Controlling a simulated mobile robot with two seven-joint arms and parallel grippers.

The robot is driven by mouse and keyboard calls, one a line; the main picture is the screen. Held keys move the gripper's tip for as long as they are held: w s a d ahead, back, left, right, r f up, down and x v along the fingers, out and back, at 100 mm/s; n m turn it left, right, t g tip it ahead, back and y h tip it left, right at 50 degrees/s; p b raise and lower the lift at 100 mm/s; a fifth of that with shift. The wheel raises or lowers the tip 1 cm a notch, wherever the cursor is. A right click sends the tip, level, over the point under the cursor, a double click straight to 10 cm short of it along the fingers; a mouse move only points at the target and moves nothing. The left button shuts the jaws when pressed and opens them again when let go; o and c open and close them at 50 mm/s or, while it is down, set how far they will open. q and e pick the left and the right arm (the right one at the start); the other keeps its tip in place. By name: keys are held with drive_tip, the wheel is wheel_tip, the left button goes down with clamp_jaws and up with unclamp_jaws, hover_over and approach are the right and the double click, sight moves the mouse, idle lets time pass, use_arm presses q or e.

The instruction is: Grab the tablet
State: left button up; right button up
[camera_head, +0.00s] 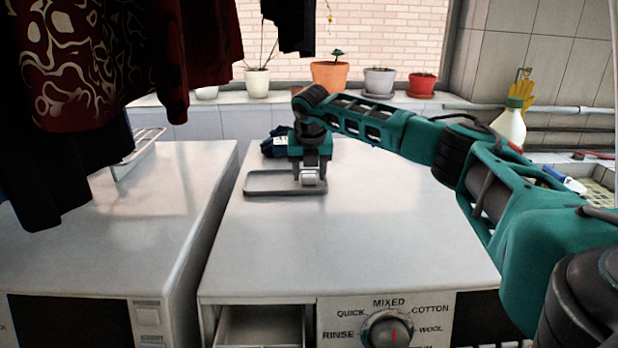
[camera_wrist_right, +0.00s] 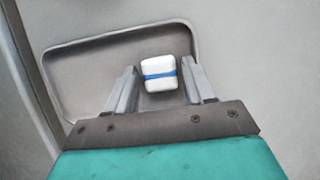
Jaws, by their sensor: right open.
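The tablet (camera_wrist_right: 158,74) is a small white block with a blue band. In the right wrist view it lies in the right part of a shallow grey tray, between my right gripper's two fingers (camera_wrist_right: 160,86), with a gap on each side. In the head view my right gripper (camera_head: 310,176) points down over the right end of the tray (camera_head: 270,190), and a bit of the white tablet (camera_head: 309,172) shows there, mostly hidden by the fingers. The right gripper is open. My left gripper is not in view.
The tray rests on a white washing machine (camera_head: 340,235) with its drawer (camera_head: 262,325) open at the front. A dark blue item (camera_head: 274,144) lies behind my gripper. Another machine (camera_head: 120,240) stands left. Dark clothes (camera_head: 100,60) hang at upper left. The machine's front top is clear.

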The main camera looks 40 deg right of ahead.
drive_tip(key=c, duration=0.8)
drive_tip(key=shift+r, duration=0.1)
